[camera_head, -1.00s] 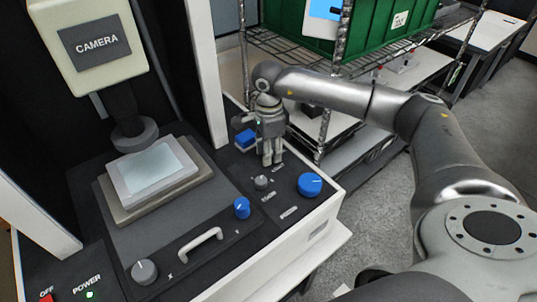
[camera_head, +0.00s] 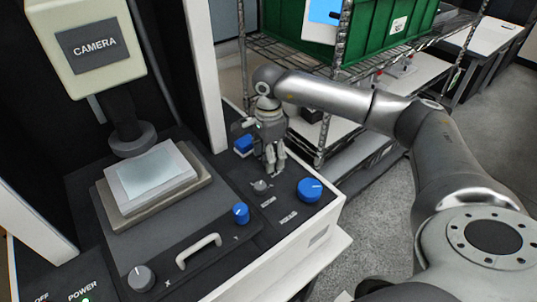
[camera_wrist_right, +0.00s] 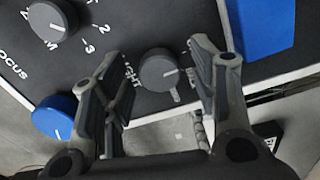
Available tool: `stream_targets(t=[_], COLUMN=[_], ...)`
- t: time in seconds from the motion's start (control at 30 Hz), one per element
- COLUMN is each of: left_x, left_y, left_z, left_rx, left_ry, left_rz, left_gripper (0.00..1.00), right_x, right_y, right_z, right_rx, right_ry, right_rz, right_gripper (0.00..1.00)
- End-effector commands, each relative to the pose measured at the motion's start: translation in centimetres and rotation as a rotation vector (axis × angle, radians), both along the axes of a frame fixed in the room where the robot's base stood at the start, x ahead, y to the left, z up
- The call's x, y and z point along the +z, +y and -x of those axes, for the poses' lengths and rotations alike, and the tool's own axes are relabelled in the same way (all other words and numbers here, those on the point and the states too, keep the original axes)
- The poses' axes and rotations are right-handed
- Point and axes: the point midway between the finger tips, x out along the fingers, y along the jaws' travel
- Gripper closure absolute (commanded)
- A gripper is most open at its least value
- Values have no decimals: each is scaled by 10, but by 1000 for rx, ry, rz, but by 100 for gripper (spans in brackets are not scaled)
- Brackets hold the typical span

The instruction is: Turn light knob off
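The grey light knob (camera_wrist_right: 158,72) shows in the wrist view, with the end of its label "LIGHT" partly hidden by a finger. Its pointer mark faces right. My right gripper (camera_wrist_right: 155,62) is open, with one finger on each side of the knob; I cannot tell whether they touch it. In the head view my right gripper (camera_head: 272,170) points down at the back right of the control panel (camera_head: 225,185) and hides the light knob. My left gripper is not in view.
Close by are a grey numbered knob (camera_head: 260,186), a large blue knob (camera_head: 310,188) and a blue block (camera_head: 244,142). A smaller blue knob (camera_head: 240,213), a handle (camera_head: 198,251) and another grey knob (camera_head: 141,277) sit nearer. A wire rack (camera_head: 335,60) stands behind my arm.

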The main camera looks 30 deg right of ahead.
Motion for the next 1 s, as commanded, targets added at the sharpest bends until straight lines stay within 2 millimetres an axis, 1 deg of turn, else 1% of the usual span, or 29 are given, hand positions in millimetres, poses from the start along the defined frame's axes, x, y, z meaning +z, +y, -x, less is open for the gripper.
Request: stream_targets(t=[0.23, 0.37, 0.47, 0.6, 0.8, 0.9, 1.0], left_x=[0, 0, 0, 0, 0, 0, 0], left_y=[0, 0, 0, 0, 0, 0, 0], left_z=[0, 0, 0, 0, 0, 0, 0], left_rx=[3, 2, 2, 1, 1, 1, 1], left_ry=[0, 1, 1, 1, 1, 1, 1], left_rz=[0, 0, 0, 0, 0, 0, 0], left_gripper=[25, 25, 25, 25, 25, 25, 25], right_x=[0, 10, 27, 58, 97, 109, 116], right_y=[1, 1, 1, 1, 0, 0, 0], right_z=[0, 0, 0, -1, 0, 0, 0], right_rx=[1, 1, 1, 1, 0, 0, 0], right_ry=[2, 0, -2, -3, -2, -1, 1], right_rz=[0, -1, -2, -2, -2, -1, -1], right_gripper=[45, 45, 45, 45, 45, 45, 45])
